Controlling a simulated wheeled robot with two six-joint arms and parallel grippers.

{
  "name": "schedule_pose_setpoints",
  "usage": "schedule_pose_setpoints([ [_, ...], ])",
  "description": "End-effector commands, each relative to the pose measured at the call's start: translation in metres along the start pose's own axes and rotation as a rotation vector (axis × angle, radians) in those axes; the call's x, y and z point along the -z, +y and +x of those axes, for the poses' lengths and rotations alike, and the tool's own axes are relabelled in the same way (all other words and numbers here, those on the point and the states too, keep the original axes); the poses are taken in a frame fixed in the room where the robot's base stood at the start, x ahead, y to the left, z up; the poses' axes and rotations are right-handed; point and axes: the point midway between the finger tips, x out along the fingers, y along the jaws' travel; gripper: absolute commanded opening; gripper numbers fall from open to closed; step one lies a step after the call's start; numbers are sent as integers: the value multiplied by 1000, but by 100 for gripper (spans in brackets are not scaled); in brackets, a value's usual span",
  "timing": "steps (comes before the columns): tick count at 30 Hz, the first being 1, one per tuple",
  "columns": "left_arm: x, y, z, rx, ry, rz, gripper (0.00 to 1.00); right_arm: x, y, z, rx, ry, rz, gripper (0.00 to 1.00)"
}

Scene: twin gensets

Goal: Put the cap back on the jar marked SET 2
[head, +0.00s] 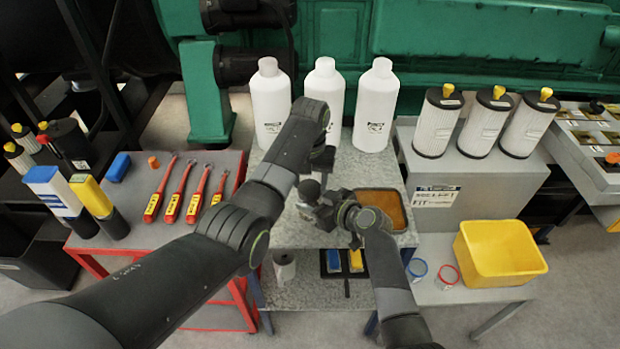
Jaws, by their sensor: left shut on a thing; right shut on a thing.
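My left gripper (323,160) is over the grey stone-topped table, in front of the white bottles. My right gripper (312,200) is just below it in the picture, close to it. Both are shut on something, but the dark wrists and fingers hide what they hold. I cannot make out the cap or a SET 2 mark. Two small clear jars, one with a blue rim (417,268) and one with a red rim (446,275), stand on the low grey bench at right; their marks are too small to read.
White bottles (270,105) line the table's back. An amber tray (382,207) lies right of my grippers. A yellow bin (500,255) stands beside the jars. Filters (438,125) stand on a grey box. Red-handled tools (173,200) and an orange cap-like piece (153,161) lie left.

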Motion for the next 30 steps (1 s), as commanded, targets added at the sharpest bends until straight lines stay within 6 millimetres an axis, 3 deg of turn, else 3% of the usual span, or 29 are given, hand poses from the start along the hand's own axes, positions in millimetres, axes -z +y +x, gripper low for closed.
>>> schedule_pose_setpoints([
  [11, 0, 0, 8, 0, 0, 0, 30, 0, 0, 0, 0, 0, 0, 9],
  [12, 0, 0, 8, 0, 1, 1, 30, 0, 0, 0, 0, 0, 0, 0],
  [16, 0, 0, 8, 0, 1, 46, 30, 0, 0, 0, 0, 0, 0, 0],
  [30, -1, 4, 8, 1, 2, 758, 30, 0, 0, 0, 0, -1, 0, 0],
])
